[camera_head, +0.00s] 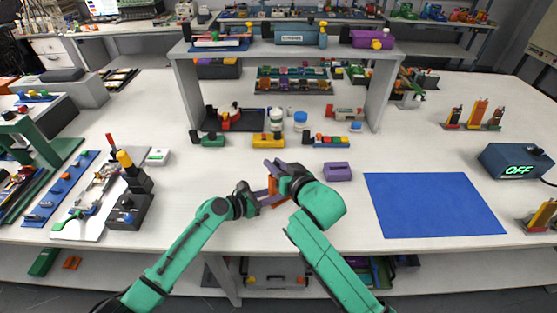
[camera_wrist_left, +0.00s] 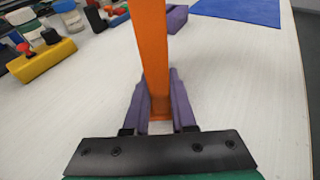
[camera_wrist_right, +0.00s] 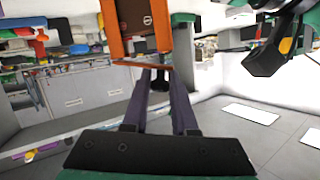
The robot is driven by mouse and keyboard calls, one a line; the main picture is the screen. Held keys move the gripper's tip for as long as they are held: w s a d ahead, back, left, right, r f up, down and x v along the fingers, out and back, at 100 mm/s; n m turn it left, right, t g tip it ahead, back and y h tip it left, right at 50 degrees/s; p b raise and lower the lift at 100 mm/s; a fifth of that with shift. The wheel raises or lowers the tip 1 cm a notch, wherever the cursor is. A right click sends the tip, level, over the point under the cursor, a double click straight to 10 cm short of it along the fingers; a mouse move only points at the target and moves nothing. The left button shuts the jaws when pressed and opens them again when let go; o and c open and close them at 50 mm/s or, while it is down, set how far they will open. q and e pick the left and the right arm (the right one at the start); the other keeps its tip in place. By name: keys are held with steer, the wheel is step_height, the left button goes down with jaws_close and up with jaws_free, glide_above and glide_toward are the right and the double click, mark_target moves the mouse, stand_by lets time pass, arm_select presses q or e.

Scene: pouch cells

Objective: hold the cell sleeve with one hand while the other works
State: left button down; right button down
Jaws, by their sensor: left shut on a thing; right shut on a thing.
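The orange cell sleeve (camera_head: 272,188) is held above the front middle of the table, between my two grippers. In the left wrist view it is a tall orange bar (camera_wrist_left: 153,60) with its lower end between the purple fingers of my left gripper (camera_wrist_left: 158,105), which is shut on it. In the right wrist view an orange frame (camera_wrist_right: 163,28) surrounds a dark brown panel. The purple fingers of my right gripper (camera_wrist_right: 157,78) are closed at its orange lower edge. The exact contact there is partly hidden.
A blue mat (camera_head: 435,205) lies at the right, beside a box reading OFF (camera_head: 515,160). A purple block (camera_head: 338,172) lies right of my grippers. A shelf (camera_head: 290,52) stands behind, with small containers beneath. Tool racks (camera_head: 60,190) fill the left.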

steer(key=shift+s+a+f+n+t+h, duration=0.15)
steer(key=shift+f+n+t+h, duration=0.15)
steer(key=shift+n, duration=0.25)
steer(key=shift+s+a+f+n+t+h, duration=0.1)
steer(key=shift+a+f+n+t+h, duration=0.15)
steer(key=shift+n, duration=0.3)
steer(key=shift+d+f, duration=0.1)
steer(key=c, duration=0.7)
jaws_free()
steer(key=v, duration=1.2)
steer(key=shift+d, duration=0.1)
